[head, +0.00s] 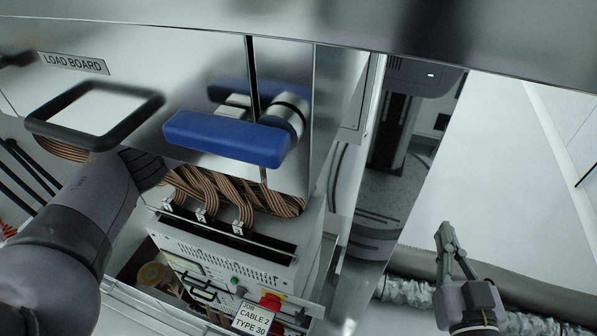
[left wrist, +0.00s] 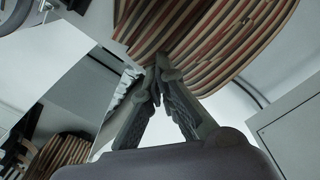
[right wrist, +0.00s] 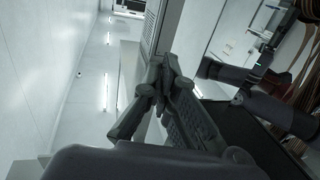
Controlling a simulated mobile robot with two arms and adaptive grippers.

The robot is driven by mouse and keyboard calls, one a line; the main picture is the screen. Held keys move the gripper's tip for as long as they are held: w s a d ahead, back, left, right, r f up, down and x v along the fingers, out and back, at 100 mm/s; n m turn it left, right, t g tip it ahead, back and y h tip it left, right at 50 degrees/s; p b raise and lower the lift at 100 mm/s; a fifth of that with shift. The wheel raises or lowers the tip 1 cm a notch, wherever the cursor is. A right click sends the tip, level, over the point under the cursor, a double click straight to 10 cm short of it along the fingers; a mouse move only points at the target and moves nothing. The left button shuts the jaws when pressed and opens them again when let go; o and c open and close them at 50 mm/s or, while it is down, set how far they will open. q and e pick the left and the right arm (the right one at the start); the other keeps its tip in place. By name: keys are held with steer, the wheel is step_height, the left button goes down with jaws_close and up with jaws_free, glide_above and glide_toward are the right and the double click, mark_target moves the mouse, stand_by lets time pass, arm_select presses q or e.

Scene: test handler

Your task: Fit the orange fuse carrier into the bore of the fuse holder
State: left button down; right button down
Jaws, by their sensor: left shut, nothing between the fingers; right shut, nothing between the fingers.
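I cannot make out the orange fuse carrier or the bore of the fuse holder in any view. My right gripper (head: 445,232) is shut and empty at the lower right of the head view, in front of a pale surface; its closed fingertips show in the right wrist view (right wrist: 160,74). My left arm comes in from the left in the head view and its gripper is hidden behind the load board panel. In the left wrist view my left gripper (left wrist: 157,72) is shut and empty, close to a bundle of brown striped cables (left wrist: 205,35); whether it touches them I cannot tell.
A metal panel labelled LOAD BOARD (head: 72,62) carries a black handle frame (head: 52,120) and a blue lever (head: 222,138). Below it, brown cables (head: 235,192) hang over a vented instrument unit (head: 215,270) with a red part (head: 270,301) and a CABLE 2 label (head: 254,318).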

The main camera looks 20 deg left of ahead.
arm_select(q)
steer(key=shift+r+p, duration=0.3)
steer(key=shift+p, duration=0.25)
steer(key=shift+r+p, duration=0.25)
steer(key=shift+p, duration=0.25)
step_height(320, 180, up, 7)
steer(key=shift+r, duration=0.2)
arm_select(e)
steer(key=s+d+f+g+h, duration=0.1)
steer(key=s+d+f+g, duration=0.1)
steer(key=f+g, duration=0.3)
step_height(320, 180, down, 4)
steer(key=shift+s+d+f+g+h, duration=0.15)
steer(key=shift+s+g+h, duration=0.25)
steer(key=shift+s, duration=0.5)
